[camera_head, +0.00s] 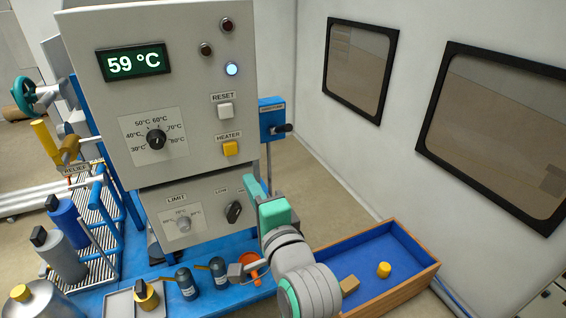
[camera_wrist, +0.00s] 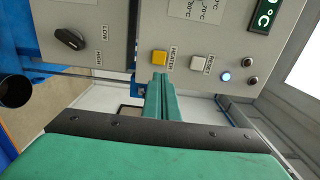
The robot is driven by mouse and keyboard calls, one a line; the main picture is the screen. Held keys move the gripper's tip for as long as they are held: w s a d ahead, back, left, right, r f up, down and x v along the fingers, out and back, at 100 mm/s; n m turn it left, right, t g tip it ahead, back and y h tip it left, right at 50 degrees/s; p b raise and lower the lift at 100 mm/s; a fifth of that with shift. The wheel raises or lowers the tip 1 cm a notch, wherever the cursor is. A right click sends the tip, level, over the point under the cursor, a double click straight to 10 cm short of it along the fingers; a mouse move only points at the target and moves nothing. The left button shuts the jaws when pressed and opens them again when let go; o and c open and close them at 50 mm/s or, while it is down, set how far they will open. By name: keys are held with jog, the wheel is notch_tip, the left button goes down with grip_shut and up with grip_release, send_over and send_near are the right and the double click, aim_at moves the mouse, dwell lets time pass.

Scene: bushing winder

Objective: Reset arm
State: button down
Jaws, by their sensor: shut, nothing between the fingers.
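My gripper (camera_head: 252,187) is in front of the lower right part of the grey control cabinet (camera_head: 190,50), below the yellow HEATER button (camera_head: 230,148) and white RESET button (camera_head: 225,110). In the wrist view its green fingers (camera_wrist: 161,80) are shut together with nothing between them. Their tips appear just below the HEATER button (camera_wrist: 160,58) in that picture, with the RESET button (camera_wrist: 199,63) to the right. I cannot tell whether the tips touch the cabinet. My arm rises from the bottom of the head view.
The display (camera_head: 134,62) reads 59 °C, and a blue-white lamp (camera_head: 232,69) is lit. A blue-lined wooden tray (camera_head: 425,272) holds a yellow cylinder (camera_head: 384,270) and a tan block (camera_head: 349,285). Bottles and pipework crowd the left. A blue switch box (camera_head: 271,118) stands behind the cabinet.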

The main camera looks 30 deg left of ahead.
jog(key=s+d+f+t+h, duration=0.1)
jog(key=d+f+h, duration=0.2)
jog(key=d+f, duration=0.45)
jog(key=s+d+f+t+h, duration=0.2)
jog(key=d+f+h, duration=0.15)
jog(key=f, duration=0.65)
jog(key=s+d+f+t+h, duration=0.1)
jog(key=d+f+h, duration=0.1)
jog(key=d+f, duration=0.6)
jog(key=s+d+f+n+h, duration=0.4)
jog(key=s+d+f, duration=0.2)
jog(key=s+f, duration=0.45)
jog(key=s+d+n+h, duration=0.1)
jog(key=s+n, duration=0.3)
jog(key=s, duration=1.1)
jog(key=shift+d+r, duration=0.35)
jog(key=shift+d, duration=0.4)
